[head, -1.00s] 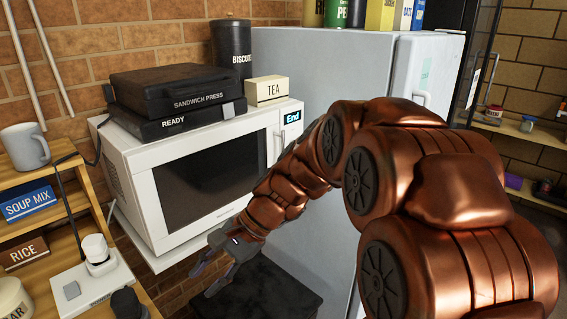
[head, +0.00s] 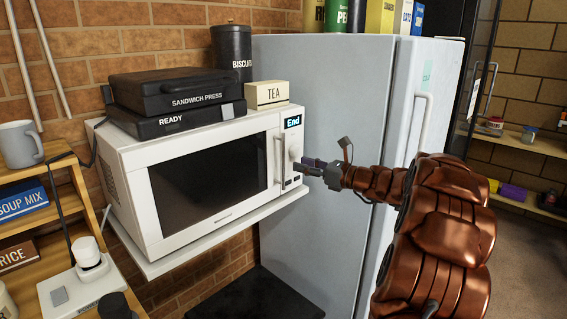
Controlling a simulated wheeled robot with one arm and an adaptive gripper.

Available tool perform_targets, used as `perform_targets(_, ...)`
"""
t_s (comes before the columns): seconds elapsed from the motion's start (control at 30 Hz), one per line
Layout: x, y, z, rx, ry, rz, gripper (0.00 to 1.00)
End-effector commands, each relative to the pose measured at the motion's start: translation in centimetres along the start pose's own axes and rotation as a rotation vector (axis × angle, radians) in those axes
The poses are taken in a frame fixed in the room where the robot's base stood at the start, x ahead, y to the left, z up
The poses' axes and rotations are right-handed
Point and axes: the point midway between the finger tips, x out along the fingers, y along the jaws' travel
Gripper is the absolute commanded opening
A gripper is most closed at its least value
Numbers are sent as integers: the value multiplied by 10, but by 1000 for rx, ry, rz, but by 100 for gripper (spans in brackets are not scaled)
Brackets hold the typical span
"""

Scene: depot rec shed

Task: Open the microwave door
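The white microwave (head: 128,175) sits on a wall shelf at left centre, its dark-windowed door (head: 205,180) shut flush. The door's upright white handle (head: 279,160) is at its right edge, beside a control panel with a knob (head: 295,153) and a lit display reading "End" (head: 292,122). My gripper (head: 305,168) points left, its tips in front of the lower control panel, just right of the handle. I see no contact with the handle. The fingers overlap in this side view, so their opening is unclear.
A sandwich press (head: 175,92), a black box marked READY (head: 170,125) and a tea box (head: 266,95) sit on the microwave. A tall fridge (head: 320,90) stands close on the right, behind my arm. A wooden shelf (head: 60,150) with a mug (head: 20,145) is at left.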

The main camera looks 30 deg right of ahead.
Motion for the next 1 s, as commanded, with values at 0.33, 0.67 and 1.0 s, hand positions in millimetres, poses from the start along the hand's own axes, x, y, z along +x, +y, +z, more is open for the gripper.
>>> perform_targets(0.33, 49, 3, -1, 0, 3, 6, 37)
perform_targets(0.67, 73, 2, 1, -3, 1, 4, 37)
perform_targets(1.0, 74, 2, 0, -3, 2, 4, 29)
